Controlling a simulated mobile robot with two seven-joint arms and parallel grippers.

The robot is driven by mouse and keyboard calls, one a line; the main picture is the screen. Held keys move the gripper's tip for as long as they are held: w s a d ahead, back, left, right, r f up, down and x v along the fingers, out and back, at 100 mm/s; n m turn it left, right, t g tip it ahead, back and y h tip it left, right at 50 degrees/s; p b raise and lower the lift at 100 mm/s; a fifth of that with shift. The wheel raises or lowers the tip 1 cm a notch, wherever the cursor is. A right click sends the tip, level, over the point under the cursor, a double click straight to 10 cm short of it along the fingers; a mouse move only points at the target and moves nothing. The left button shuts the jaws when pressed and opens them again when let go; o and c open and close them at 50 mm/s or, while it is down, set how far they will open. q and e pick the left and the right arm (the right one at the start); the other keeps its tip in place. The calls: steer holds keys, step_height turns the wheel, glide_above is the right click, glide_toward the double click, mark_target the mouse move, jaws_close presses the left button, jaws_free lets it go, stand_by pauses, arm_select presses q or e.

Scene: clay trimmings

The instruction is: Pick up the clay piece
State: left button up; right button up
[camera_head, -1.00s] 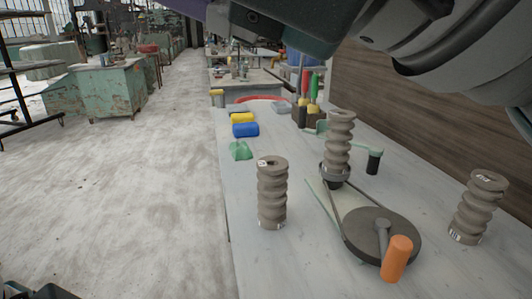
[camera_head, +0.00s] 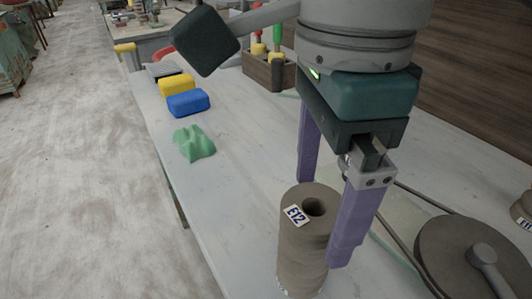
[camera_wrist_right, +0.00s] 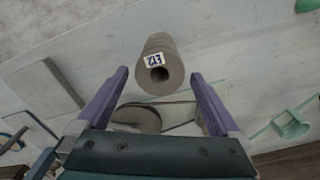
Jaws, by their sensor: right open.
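A grey-brown, ribbed clay cylinder (camera_head: 300,248) with a hole in its top and a tag reading E12 stands upright on the pale table. My right gripper (camera_head: 326,215), with purple fingers, is open and points down at the cylinder's top. One finger is behind the cylinder and the other is at its right, overlapping it in the picture; I cannot tell whether they touch. In the right wrist view the cylinder (camera_wrist_right: 163,58) shows centred between the open fingertips (camera_wrist_right: 160,76), mostly beyond them. My left gripper is not in view.
A dark wheel with a crank (camera_head: 455,255) and belt lies to the right. Part of another clay cylinder (camera_head: 524,212) shows at the right edge. A green lump (camera_head: 194,143), blue block (camera_head: 188,103), yellow block (camera_head: 176,85) and wooden tool holder (camera_head: 268,70) are farther back.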

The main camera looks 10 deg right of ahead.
steer(key=f, duration=0.6)
steer(key=shift+a, duration=0.3)
steer(key=shift+c, duration=0.4)
steer(key=shift+r, duration=0.1)
jaws_close()
